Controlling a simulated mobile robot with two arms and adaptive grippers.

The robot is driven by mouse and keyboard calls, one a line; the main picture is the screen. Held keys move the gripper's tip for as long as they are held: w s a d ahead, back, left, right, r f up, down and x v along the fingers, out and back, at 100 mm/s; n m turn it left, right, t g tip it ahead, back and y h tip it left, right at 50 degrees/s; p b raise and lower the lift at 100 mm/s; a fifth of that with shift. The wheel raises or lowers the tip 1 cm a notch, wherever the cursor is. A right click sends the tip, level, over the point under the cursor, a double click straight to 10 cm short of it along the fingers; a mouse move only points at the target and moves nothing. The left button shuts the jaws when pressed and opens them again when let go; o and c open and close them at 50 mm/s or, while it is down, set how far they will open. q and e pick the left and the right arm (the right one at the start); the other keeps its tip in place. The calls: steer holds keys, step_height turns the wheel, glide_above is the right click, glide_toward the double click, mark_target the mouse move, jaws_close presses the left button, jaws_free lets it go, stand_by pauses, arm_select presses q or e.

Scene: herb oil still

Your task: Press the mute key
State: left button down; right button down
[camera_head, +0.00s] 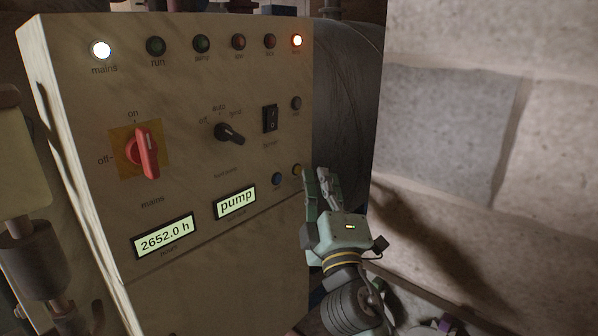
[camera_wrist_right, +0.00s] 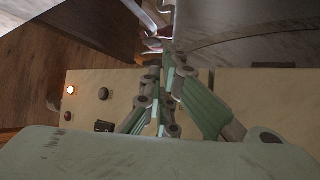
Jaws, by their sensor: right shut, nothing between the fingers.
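The control panel (camera_head: 190,200) fills the left and middle of the head view. A dark round key (camera_head: 296,103) sits higher up and also shows in the right wrist view (camera_wrist_right: 103,93). The key labels are too small to read, so I cannot tell which is mute. Contact cannot be told. Its fingertips (camera_wrist_right: 167,50) also show in the wrist view.
The panel carries a red mains switch (camera_head: 148,153), a black selector knob (camera_head: 229,133), a rocker switch (camera_head: 270,118) and two displays reading "2652.0 h" (camera_head: 165,235) and "pump" (camera_head: 235,202). The white lamp (camera_head: 101,50) and orange-red lamp (camera_head: 297,41) are lit. A stone wall (camera_head: 480,110) stands right.

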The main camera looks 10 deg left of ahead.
steer(key=shift+w+a, duration=0.35)
steer(key=shift+a, duration=0.15)
stand_by(0.7)
stand_by(0.3)
steer(key=shift+s+d, duration=0.55)
steer(key=shift+d, duration=0.1)
steer(key=s+d+p, duration=0.1)
steer(key=d, duration=0.1)
steer(key=s+d, duration=0.2)
steer(key=shift+p, duration=0.4)
steer(key=shift+f, duration=0.1)
stand_by(0.4)
